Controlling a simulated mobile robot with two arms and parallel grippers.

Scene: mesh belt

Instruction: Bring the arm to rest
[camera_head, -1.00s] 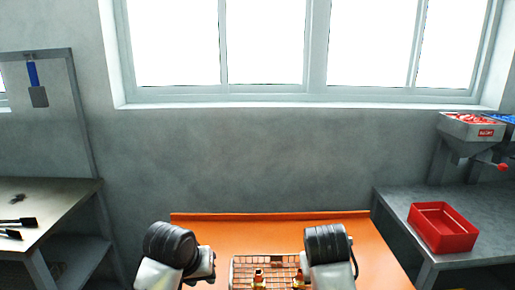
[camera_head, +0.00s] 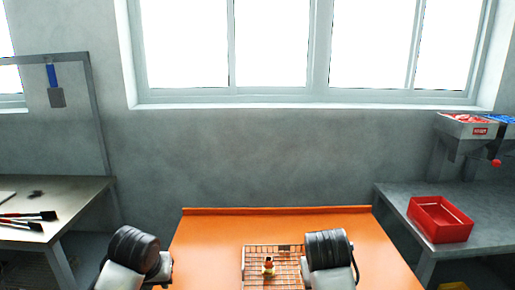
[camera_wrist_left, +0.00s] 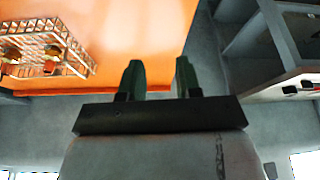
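My left gripper (camera_wrist_left: 157,82) is open, with two dark green fingers apart and nothing between them in the left wrist view. The basket sits on the orange surface and holds small brass and red pieces (camera_head: 268,266). It also shows at the upper left of the left wrist view (camera_wrist_left: 70,45). My right arm stands at the basket's right side, hiding part of it; its fingers cannot be made out.
A grey bench (camera_head: 85,190) with brushes (camera_head: 35,216) stands at the left. Another grey bench (camera_head: 480,205) at the right bears a red bin (camera_head: 440,219). Bins with red and blue contents (camera_head: 468,125) stand behind it. The orange surface behind the basket is bare.

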